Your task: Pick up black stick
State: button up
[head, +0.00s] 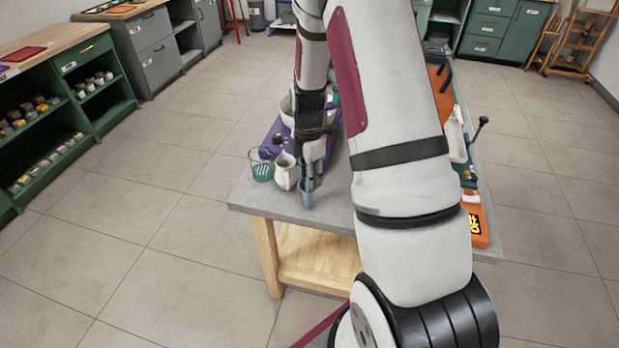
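My gripper (308,182) points down at the front left part of the grey-topped table (251,201). A small bluish cup or tube (307,197) is right at its fingertips; I cannot tell whether the fingers touch it or how far they are open. A thin black stick-like piece with a round end (481,126) rises at the table's right edge, beyond my arm. I cannot tell whether it is loose or part of another object. My arm hides the middle of the table, so other black things may be behind it.
A white jug (286,172) and a clear glass with teal marks (261,170) stand just left of my gripper. A purple object (275,137) lies behind them. Green shelves (70,110) stand left; the floor between is clear.

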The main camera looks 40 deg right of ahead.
jog(key=shift+f, duration=0.4)
jog(key=shift+c, duration=0.3)
grip_shut()
